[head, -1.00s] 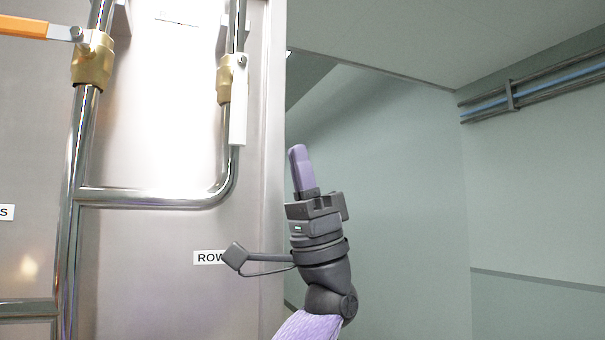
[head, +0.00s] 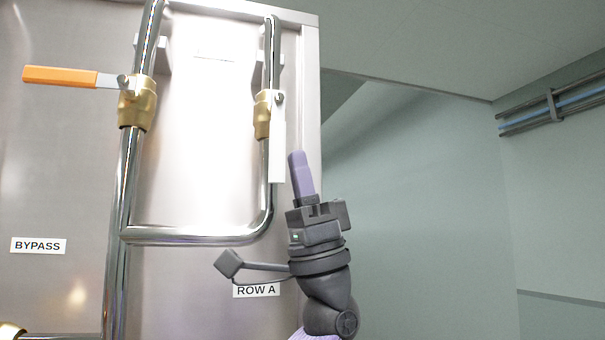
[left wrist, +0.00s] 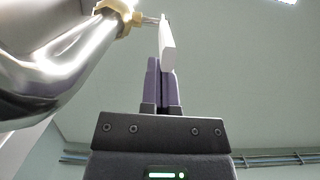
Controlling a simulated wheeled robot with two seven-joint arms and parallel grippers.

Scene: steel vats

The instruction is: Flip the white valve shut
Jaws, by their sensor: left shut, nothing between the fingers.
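The white valve handle (head: 278,140) hangs straight down, in line with its pipe, from a brass valve body (head: 262,116) on the right-hand steel pipe. My left gripper (head: 297,155) is shut and empty, its purple fingers pointing up. In the head view the fingertips are just right of the handle's lower part. In the left wrist view the white handle (left wrist: 167,48) stands at the tips of the shut fingers (left wrist: 158,62) and partly overlaps them. I cannot tell whether they touch. My right gripper does not show.
An orange valve handle (head: 60,76) points left from another brass valve (head: 137,102) on the left pipe. The steel pipe (head: 190,236) bends between the two valves. Labels read BYPASS (head: 38,246) and ROW A (head: 256,290). Right of the vat's edge is open room before the wall.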

